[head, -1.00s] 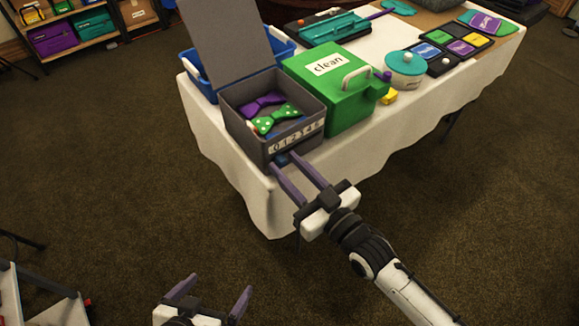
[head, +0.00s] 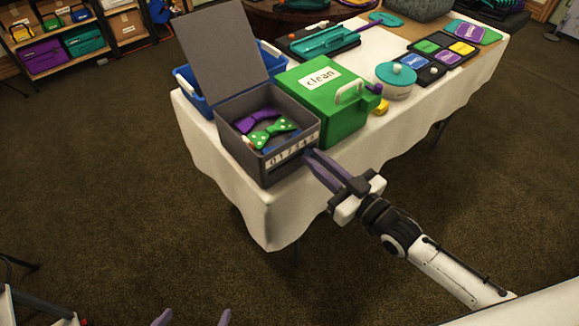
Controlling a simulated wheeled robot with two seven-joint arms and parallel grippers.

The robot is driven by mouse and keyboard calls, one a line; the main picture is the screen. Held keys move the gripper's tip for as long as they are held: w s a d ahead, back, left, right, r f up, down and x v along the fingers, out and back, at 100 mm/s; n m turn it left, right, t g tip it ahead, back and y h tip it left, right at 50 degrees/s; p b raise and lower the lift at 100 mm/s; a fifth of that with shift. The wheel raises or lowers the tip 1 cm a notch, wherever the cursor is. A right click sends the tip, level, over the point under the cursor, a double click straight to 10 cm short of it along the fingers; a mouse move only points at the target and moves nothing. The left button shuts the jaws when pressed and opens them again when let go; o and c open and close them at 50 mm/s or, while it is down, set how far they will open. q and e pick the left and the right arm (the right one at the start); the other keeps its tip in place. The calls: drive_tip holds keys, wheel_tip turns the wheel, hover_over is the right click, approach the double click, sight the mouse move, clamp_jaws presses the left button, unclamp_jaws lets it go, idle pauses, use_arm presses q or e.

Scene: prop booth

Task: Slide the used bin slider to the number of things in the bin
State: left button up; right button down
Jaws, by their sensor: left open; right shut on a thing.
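The used bin (head: 243,158) is a grey box with its lid (head: 222,50) raised, at the table's near left corner. Inside lie a purple bow tie (head: 258,119), a green bow tie with white dots (head: 272,134), a small red-and-white thing (head: 248,142) and something blue (head: 267,150), partly hidden. A white number strip (head: 287,152) starting at 0 runs along the front wall. My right gripper (head: 312,154) is shut on the slider's small knob, near the strip's high-number end; the knob is mostly hidden between the fingertips. My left gripper (head: 194,318) is open and empty at the bottom edge.
A green box labelled "clean" (head: 318,112) stands right beside the bin. A blue crate (head: 184,82) is behind it. A teal-lidded pot (head: 396,82), a yellow block (head: 381,107) and trays sit further right. The floor in front is clear.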

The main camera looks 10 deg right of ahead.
drive_tip(key=c, duration=1.7)
unclamp_jaws()
drive_tip(key=shift+s, duration=0.15)
drive_tip(key=v, duration=1)
drive_tip(key=s+a+f+m+g+h, duration=0.1)
drive_tip(key=s+f+g+h, duration=0.1)
drive_tip(key=s+f, duration=0.2)
drive_tip(key=s+a+f+m+g+h, duration=0.1)
drive_tip(key=s+a+f+g+h, duration=0.1)
drive_tip(key=s+f, duration=0.3)
drive_tip(key=s+a+f+m+g+h, duration=0.1)
drive_tip(key=s+f+g, duration=0.2)
drive_tip(key=f, duration=0.6)
drive_tip(key=shift+s+a+h, duration=0.15)
drive_tip(key=shift+s+h, duration=0.05)
drive_tip(key=shift+s, duration=0.3)
drive_tip(key=shift+s+a+h, duration=0.2)
drive_tip(key=shift+s, duration=0.3)
